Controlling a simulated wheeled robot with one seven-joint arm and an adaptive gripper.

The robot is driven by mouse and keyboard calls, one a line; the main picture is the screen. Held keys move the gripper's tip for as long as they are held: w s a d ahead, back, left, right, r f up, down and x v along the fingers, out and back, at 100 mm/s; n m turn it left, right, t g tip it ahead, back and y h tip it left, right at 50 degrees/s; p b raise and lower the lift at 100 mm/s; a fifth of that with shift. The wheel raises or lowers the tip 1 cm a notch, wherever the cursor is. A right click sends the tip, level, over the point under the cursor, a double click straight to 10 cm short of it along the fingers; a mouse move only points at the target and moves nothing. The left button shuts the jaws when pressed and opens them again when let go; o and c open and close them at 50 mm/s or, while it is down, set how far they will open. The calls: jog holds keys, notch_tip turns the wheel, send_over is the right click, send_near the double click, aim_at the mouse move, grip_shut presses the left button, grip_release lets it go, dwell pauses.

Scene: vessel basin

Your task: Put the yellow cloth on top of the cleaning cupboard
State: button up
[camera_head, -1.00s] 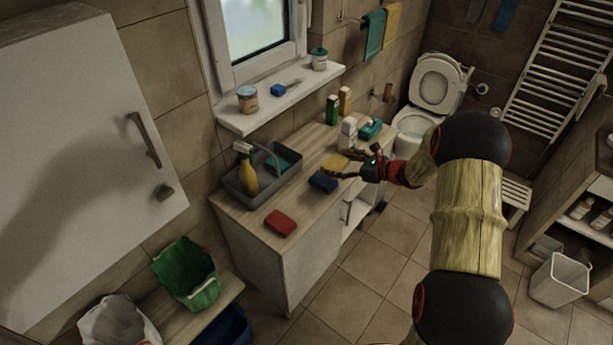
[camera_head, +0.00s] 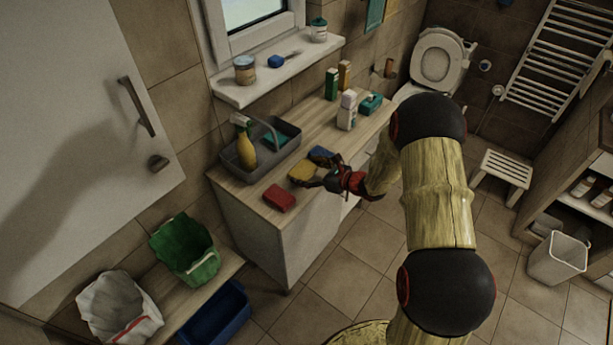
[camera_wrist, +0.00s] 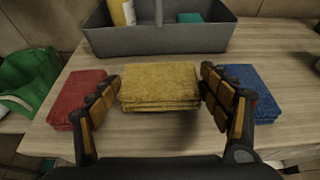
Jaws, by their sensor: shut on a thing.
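The folded yellow cloth (camera_head: 302,171) is between the fingers of my gripper (camera_head: 314,177), over the wooden top (camera_head: 238,187) of the white cupboard that bears cleaning things. In the wrist view the cloth (camera_wrist: 160,84) sits level between the fingers of my gripper (camera_wrist: 160,98), which is shut on it. A dark shadow lies on the wood near its right lower side; I cannot tell whether it touches the top. The red cloth (camera_wrist: 74,97) lies to its left and the blue cloth (camera_wrist: 250,90) to its right.
A grey caddy (camera_head: 228,174) with a yellow spray bottle (camera_head: 246,150) stands behind the cloths. Bottles and cartons (camera_head: 347,112) stand farther along the top. A green bin (camera_head: 186,250) is below at left, and a white wall cabinet (camera_head: 70,130) is at far left.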

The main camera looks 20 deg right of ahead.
jog(key=shift+f, duration=1.05)
jog(key=shift+d, duration=0.1)
jog(key=shift+f+b, duration=0.25)
jog(key=shift+b, duration=0.1)
jog(key=o, duration=1)
jog(key=shift+o, duration=0.2)
jog(key=shift+r, duration=0.1)
